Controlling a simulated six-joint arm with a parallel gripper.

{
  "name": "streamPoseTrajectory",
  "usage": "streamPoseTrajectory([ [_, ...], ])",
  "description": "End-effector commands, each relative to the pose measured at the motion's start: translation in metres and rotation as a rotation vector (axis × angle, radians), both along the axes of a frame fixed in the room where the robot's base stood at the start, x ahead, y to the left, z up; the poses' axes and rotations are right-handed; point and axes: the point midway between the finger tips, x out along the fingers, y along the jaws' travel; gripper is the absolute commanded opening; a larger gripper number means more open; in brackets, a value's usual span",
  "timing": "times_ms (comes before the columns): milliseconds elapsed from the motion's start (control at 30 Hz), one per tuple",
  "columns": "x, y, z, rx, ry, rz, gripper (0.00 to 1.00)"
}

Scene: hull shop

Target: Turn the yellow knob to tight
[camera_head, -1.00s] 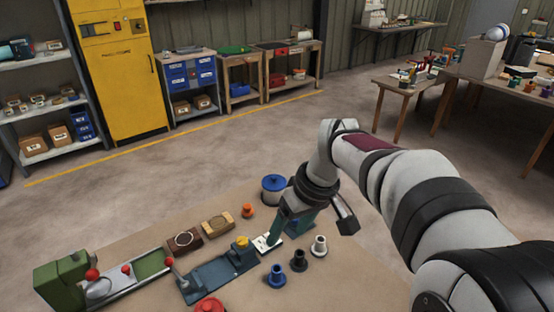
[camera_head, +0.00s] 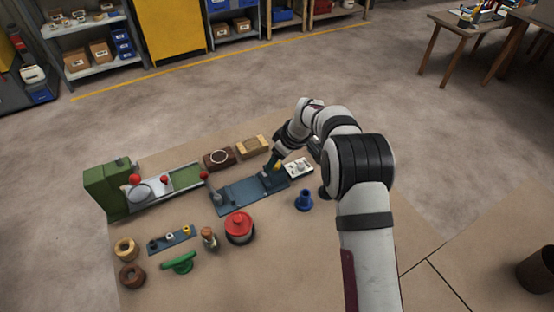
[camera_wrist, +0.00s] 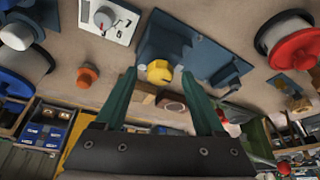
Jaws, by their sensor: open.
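The yellow knob (camera_wrist: 158,71) sits on a blue-grey metal base (camera_wrist: 205,50) in the wrist view. A bit of the knob (camera_head: 277,167) shows beside my fingers in the head view, near the right end of the base (camera_head: 235,197). My gripper (camera_wrist: 160,73) is open, with one green finger on each side of the knob and a gap to both. My gripper (camera_head: 271,165) hides part of the knob in the head view. How high the fingertips are against the knob is hard to tell. I can read no tight mark.
A white panel with a dial (camera_wrist: 109,20) lies beside the base. A red-lidded pot (camera_head: 239,226) and a blue flanged part (camera_head: 304,200) stand in front. A brown block (camera_head: 218,158) and a tan block (camera_head: 253,146) lie behind. A green-ended fixture (camera_head: 107,188) stands left.

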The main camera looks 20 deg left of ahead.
Motion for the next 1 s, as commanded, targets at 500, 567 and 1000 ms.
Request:
streamPoseTrajectory([
  [500,0.0004,0.0012,-0.0023,0.001,0.000,0.000,0.32],
  [567,0.0004,0.0012,-0.0022,0.001,0.000,0.000,0.21],
  [1000,-0.0005,0.0011,-0.0023,0.000,0.002,-0.025,0.00],
])
